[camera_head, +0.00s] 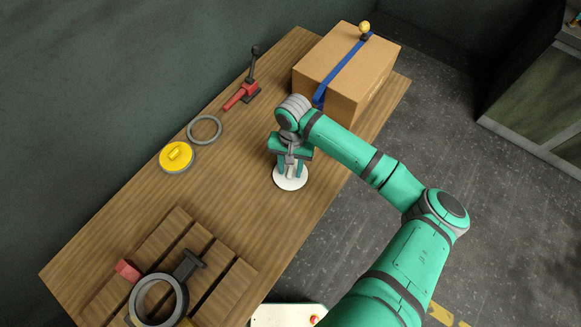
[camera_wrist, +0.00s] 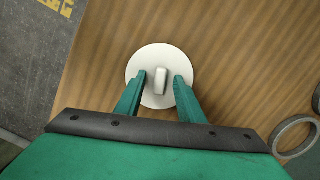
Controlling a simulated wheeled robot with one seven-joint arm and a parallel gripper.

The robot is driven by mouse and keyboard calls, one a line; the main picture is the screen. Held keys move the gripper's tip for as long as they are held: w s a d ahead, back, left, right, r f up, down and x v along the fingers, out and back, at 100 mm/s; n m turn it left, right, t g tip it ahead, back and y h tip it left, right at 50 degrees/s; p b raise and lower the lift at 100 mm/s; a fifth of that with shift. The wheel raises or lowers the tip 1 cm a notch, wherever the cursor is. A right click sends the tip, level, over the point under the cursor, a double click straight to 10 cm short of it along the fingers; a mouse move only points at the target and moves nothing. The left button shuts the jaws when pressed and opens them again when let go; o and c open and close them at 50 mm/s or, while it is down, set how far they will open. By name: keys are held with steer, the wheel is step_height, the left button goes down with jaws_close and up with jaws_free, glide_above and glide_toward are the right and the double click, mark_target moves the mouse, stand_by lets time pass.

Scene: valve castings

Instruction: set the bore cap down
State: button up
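A white round cap (camera_head: 290,180) with a raised tab, which I take for the bore cap, is under my gripper near the table's right edge. It looks to rest flat on the wood. My gripper (camera_head: 291,163) points down over it. In the wrist view the white cap (camera_wrist: 147,62) is centred ahead, and its tab stands between the two fingers of my gripper (camera_wrist: 160,80). A gap shows on each side of the tab, so the fingers are open and not clamped on it. The fingertips overlap part of the disc.
A yellow handled disc (camera_head: 174,154), a grey ring (camera_head: 204,118) and a red-handled clamp (camera_head: 242,95) lie along the table's left side. A strapped cardboard box (camera_head: 338,62) stands at the far end. A slatted pallet (camera_head: 228,291) with a ring-shaped casting (camera_head: 137,303) is nearest.

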steer(key=shift+r, duration=0.1)
step_height(320, 180, up, 11)
steer(key=w, duration=0.1)
steer(key=shift+d+f, duration=0.2)
steer(key=shift+w, duration=0.1)
stand_by(0.8)
